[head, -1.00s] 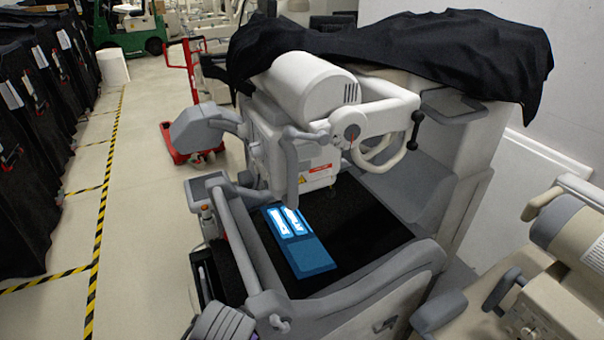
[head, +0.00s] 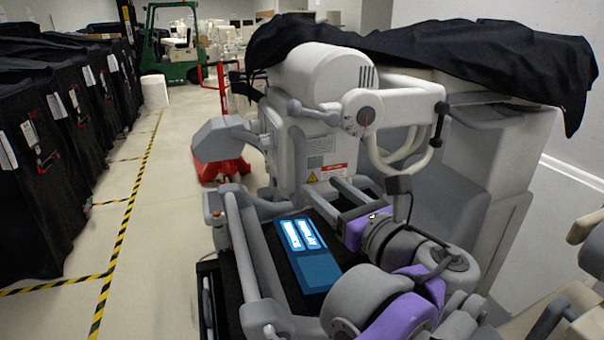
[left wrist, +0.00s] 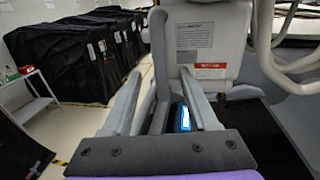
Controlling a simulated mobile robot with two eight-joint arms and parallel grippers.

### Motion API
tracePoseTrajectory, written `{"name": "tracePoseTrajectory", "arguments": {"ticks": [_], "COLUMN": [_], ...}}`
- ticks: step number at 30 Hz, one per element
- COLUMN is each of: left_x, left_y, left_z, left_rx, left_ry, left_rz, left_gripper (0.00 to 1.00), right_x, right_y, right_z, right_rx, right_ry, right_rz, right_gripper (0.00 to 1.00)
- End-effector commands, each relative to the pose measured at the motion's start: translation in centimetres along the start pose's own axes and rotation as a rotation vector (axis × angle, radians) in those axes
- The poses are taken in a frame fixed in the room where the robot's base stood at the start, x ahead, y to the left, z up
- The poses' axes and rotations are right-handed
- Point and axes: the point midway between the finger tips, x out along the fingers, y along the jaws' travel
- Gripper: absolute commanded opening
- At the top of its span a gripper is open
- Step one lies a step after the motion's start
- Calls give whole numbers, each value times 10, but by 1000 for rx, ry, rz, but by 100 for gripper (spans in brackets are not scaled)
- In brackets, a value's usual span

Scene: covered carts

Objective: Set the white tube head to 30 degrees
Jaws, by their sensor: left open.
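The white tube head (head: 325,72) is a large cylinder on top of a white housing (head: 318,148) with printed labels. A round dial (head: 365,114) with a small red mark is on its right; no angle can be read. My right gripper is not in view.
A blue screen panel (head: 308,252) lies on the black bed below my arm. A white curved handle (head: 400,152) and a black knob (head: 441,108) are at the right. A black cover (head: 430,50) drapes behind.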

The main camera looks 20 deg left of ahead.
Motion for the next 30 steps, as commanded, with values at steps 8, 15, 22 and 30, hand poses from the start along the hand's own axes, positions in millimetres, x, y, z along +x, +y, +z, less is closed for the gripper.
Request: {"name": "tracePoseTrajectory", "arguments": {"ticks": [8,15,22,30], "left_x": [55,83,88,87], "left_y": [2,1,1,1], "left_z": [0,-1,-1,-1], "left_rx": [0,-2,-3,-3], "left_ry": [1,2,2,3], "left_rz": [6,1,0,0], "left_gripper": [60,60,60,34], "right_x": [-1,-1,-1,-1], "right_y": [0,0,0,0], "right_z": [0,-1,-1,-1], "right_rx": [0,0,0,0], "right_ry": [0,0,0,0], "right_rz": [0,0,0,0], "right_gripper": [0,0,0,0]}}
